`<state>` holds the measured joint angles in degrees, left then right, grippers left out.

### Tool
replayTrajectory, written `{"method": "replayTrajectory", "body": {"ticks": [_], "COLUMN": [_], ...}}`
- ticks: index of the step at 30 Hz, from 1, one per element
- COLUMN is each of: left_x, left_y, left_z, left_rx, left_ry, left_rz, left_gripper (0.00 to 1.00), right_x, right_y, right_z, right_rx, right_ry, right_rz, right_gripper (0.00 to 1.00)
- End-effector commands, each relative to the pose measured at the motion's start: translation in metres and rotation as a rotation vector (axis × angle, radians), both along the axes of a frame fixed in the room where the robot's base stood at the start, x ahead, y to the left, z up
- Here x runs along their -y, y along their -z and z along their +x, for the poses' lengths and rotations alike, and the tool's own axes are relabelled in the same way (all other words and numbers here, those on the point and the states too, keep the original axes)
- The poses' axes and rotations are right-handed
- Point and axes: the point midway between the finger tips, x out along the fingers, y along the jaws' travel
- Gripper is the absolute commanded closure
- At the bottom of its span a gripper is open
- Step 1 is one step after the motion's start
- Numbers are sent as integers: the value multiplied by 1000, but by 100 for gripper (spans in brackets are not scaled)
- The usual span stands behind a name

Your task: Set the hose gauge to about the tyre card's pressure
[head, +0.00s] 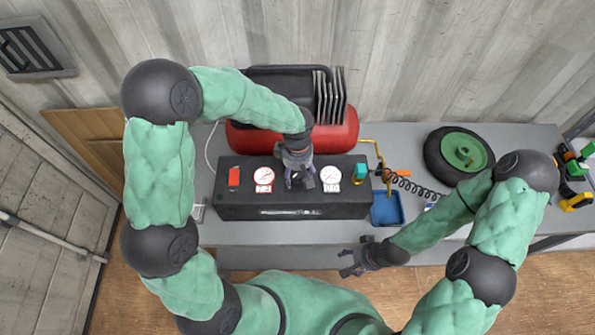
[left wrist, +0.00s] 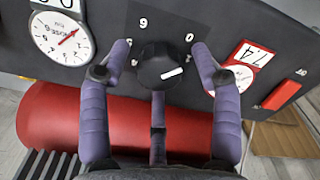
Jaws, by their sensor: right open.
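The hose gauge (head: 331,174) is the right dial on the black panel (head: 290,212). In the left wrist view the hose gauge (left wrist: 62,38) has a white face and a red needle; its reading is too small to tell. A black knob (left wrist: 160,66) with a white pointer mark sits between the two dials. My left gripper (head: 300,182) is at the knob, its fingers (left wrist: 161,52) open on either side with gaps visible. My right gripper (head: 352,262) is open and empty in front of the bench. I cannot make out a readable tyre card.
A red tank (head: 340,135) stands behind. A blue tray (head: 387,209), coiled hose (head: 415,187) and wheel (head: 460,152) lie right.

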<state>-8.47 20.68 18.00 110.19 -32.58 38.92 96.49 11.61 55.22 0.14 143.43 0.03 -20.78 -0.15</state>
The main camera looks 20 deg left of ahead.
Motion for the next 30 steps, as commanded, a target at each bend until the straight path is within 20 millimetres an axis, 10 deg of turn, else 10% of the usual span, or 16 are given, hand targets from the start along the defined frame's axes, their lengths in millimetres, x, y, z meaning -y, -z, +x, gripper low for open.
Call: {"method": "replayTrajectory", "body": {"ticks": [6, 30], "left_x": [0, 0], "left_y": [0, 1], "left_z": [0, 0], "left_rx": [0, -1], "left_ry": [0, 354], "left_rz": [0, 0], "left_gripper": [92, 93], "right_x": [0, 0], "right_y": [0, 7], "right_z": [0, 0], "right_rx": [0, 0], "right_ry": [0, 0], "right_rz": [0, 0], "right_gripper": [38, 38]}}
